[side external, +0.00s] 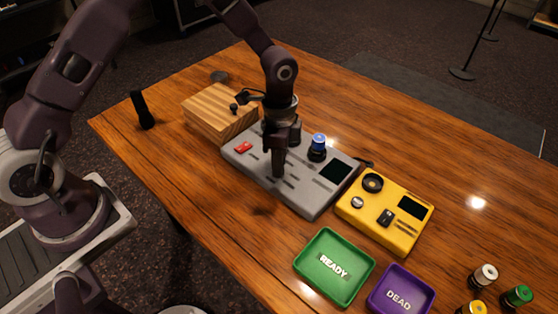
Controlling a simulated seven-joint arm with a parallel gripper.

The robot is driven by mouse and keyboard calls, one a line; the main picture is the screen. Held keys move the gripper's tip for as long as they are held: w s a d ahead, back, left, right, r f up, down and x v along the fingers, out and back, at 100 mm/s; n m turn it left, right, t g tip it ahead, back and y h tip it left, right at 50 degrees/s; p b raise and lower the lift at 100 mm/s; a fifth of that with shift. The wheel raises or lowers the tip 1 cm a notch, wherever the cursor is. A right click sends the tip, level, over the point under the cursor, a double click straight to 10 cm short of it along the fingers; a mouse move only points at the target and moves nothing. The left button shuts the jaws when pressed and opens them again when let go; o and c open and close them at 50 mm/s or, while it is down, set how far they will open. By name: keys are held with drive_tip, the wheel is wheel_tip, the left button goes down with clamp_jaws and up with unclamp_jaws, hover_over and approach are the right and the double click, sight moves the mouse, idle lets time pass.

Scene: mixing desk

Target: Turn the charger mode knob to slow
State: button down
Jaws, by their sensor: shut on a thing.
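The grey charger (298,195) lies on the wooden table, with a red switch (243,147) at its left and a dark screen (339,171) at its right. A blue-topped cell (318,148) stands upright in a dark holder on it. My gripper (278,172) points straight down over the middle of the charger. Its fingers are shut at the panel, on the mode knob. The fingers hide the knob, so its pointer and setting cannot be read.
A yellow device (400,232) with a dark round socket sits right of the charger. A green READY tray (310,285) and purple DEAD tray (380,302) lie in front. Several cells, one white-topped (485,275), stand at bottom right. A wooden block (212,120) is behind left.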

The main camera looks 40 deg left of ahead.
drive_tip(key=shift+n, duration=0.3)
drive_tip(key=c, duration=1.2)
unclamp_jaws()
drive_tip(key=shift+r, duration=0.15)
wheel_tip(320, 180, up, 7)
drive_tip(key=shift+w+a+f, duration=0.1)
drive_tip(key=shift+w+f, duration=0.05)
